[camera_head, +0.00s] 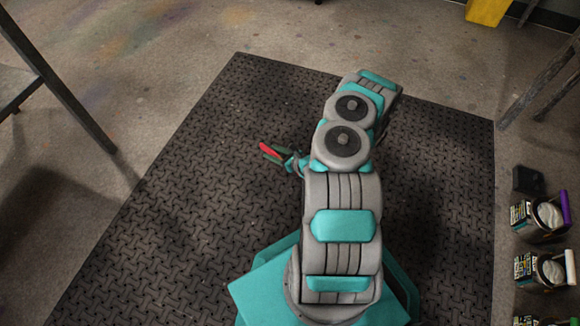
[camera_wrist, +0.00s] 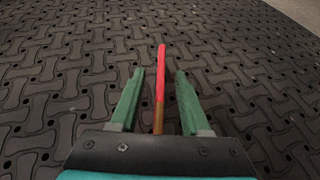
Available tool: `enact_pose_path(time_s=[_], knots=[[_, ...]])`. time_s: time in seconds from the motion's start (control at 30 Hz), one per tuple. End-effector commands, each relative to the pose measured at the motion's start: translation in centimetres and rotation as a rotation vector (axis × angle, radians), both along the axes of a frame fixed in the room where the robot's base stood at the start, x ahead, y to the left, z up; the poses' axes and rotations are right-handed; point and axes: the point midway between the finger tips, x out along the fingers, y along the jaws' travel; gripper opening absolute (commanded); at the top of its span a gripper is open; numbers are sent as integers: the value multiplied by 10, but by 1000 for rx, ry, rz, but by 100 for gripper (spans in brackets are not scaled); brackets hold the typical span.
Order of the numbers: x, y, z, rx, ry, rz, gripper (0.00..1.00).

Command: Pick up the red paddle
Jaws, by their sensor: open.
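The red paddle (camera_wrist: 161,75) is a thin stick, red along its far part and tan-orange at its near end. In the wrist view it runs lengthwise between the two green fingers of my gripper (camera_wrist: 159,73). Gaps show on both sides, so the fingers are open and apart from it. Its near end goes out of sight behind the dark palm edge. In the head view the red paddle (camera_head: 269,150) shows as a short red streak at my gripper (camera_head: 275,155), left of my arm. I cannot tell whether it touches the mat.
A dark textured mat (camera_head: 190,215) lies below and is clear around the gripper. Tins (camera_head: 540,269) with purple and white handles stand at the right edge, near a small black box (camera_head: 527,180). A yellow bucket (camera_head: 487,10) is at the top right. Table legs (camera_head: 60,90) stand at the left.

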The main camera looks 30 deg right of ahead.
Motion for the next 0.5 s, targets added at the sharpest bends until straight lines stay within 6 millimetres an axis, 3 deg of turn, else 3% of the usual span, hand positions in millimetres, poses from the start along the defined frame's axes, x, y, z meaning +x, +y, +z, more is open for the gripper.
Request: enact_pose_path(time_s=[0.13, 0.5], knots=[[0, 0, 0, 0, 0, 0, 46], [0, 0, 0, -1, -1, 0, 5]])
